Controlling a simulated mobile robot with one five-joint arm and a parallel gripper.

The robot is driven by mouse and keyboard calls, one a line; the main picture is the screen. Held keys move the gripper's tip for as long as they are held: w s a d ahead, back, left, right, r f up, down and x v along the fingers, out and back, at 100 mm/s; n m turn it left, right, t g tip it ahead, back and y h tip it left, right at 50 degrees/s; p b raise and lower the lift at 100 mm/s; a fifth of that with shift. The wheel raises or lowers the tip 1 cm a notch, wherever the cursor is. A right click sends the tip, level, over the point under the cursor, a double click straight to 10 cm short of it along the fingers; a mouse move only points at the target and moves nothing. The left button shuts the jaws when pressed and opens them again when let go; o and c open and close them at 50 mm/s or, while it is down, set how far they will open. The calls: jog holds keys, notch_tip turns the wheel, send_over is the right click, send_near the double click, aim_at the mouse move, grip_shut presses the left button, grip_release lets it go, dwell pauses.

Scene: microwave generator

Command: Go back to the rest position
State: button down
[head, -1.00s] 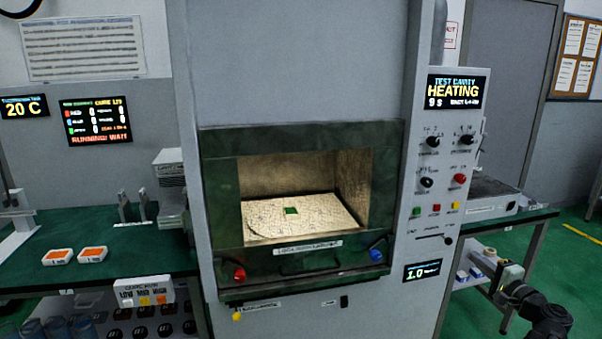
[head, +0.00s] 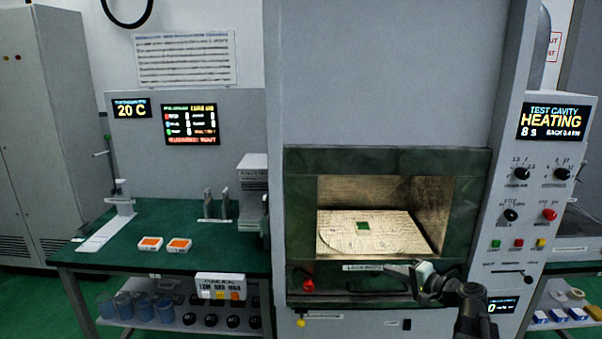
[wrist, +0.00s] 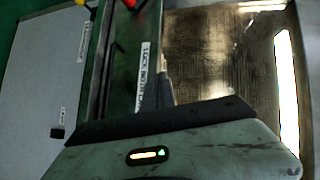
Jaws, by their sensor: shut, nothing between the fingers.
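My gripper (head: 424,275) shows in the head view in front of the lower right part of the microwave generator's door. It is shut and empty. The generator (head: 385,75) is a large grey cabinet with a dark green framed window. A small green piece (head: 363,226) lies on the pale cracked plate (head: 400,239) inside the lit cavity. The panel screen (head: 553,121) reads HEATING, 8 s. In the wrist view the gripper body fills the bottom, with the door frame (wrist: 130,70) and its label beyond; the fingertips are not clear there.
A shelf below holds blue and black cups. Knobs and buttons (head: 518,243) line the panel right of the door. Red knob (head: 308,286) and handle sit below the window.

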jog(key=s+a+f+n+g+h+p, duration=0.15)
jog(key=s+a+f+n+g, duration=0.25)
jog(key=a, duration=0.8)
jog(key=s+a+f+n+g+p, duration=0.3)
jog(key=s+a+f+n+g, duration=0.15)
jog(key=a, duration=0.65)
jog(key=s+d+f+n+g+h, duration=0.1)
jog(key=s+d+f+g+h, duration=0.3)
jog(key=s+d+h, duration=0.3)
jog(key=s+d, duration=0.1)
jog(key=d, duration=0.1)
jog(key=shift+d+f, duration=0.15)
jog(key=shift+d, duration=0.15)
dwell(4.5)
